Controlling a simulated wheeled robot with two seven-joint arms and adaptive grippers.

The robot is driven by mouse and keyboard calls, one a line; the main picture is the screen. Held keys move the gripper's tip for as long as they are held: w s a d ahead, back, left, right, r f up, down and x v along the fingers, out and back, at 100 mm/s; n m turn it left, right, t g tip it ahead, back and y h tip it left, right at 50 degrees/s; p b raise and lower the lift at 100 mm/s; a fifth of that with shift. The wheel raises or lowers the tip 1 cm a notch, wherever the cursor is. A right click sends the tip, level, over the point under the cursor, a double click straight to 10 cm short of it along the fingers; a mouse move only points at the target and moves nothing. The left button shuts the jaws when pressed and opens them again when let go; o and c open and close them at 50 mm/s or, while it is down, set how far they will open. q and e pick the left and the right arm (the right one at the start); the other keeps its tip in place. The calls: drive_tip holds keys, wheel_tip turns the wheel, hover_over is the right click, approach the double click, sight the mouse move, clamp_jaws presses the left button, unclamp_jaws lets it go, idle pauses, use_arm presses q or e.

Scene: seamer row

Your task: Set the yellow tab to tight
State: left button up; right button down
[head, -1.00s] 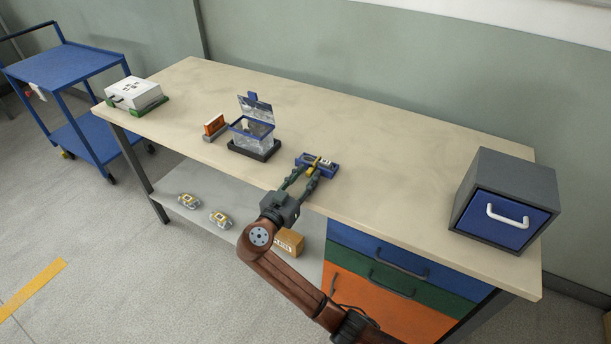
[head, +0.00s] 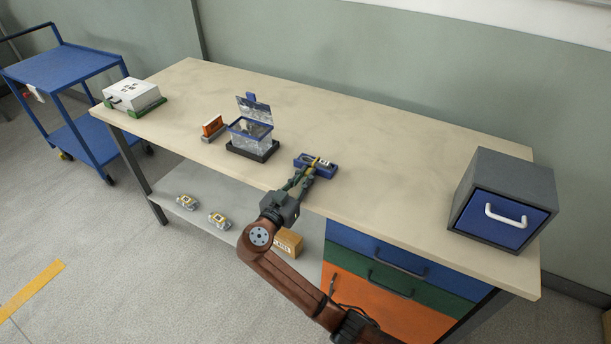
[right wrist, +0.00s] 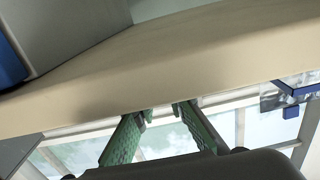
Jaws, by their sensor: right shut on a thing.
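The yellow tab (head: 315,162) stands on a small blue device (head: 327,170) with light markings, near the front edge of the table. My right gripper (head: 309,174) reaches in from the front, its fingers close together and shut on the yellow tab. In the right wrist view, the green fingers (right wrist: 163,112) show with a narrow gap, but the tab itself cannot be made out there. Which marking the tab points at is too small to tell. My left gripper is not in view.
Left of the device stand a clear box with a raised lid (head: 250,132) and an orange item in a grey holder (head: 213,127). A white case (head: 133,92) is at the far left. A grey cabinet with a blue drawer (head: 505,200) is at the right. The tabletop between is clear.

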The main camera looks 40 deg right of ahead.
sight(306, 175)
drive_tip(key=v, duration=0.4)
drive_tip(key=c, duration=2)
unclamp_jaws()
drive_tip(key=shift+o, duration=0.3)
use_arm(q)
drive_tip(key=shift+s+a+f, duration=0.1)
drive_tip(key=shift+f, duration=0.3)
use_arm(e)
drive_tip(key=v, duration=1.2)
drive_tip(key=shift+d+f, duration=0.1)
drive_tip(key=shift+f, duration=0.05)
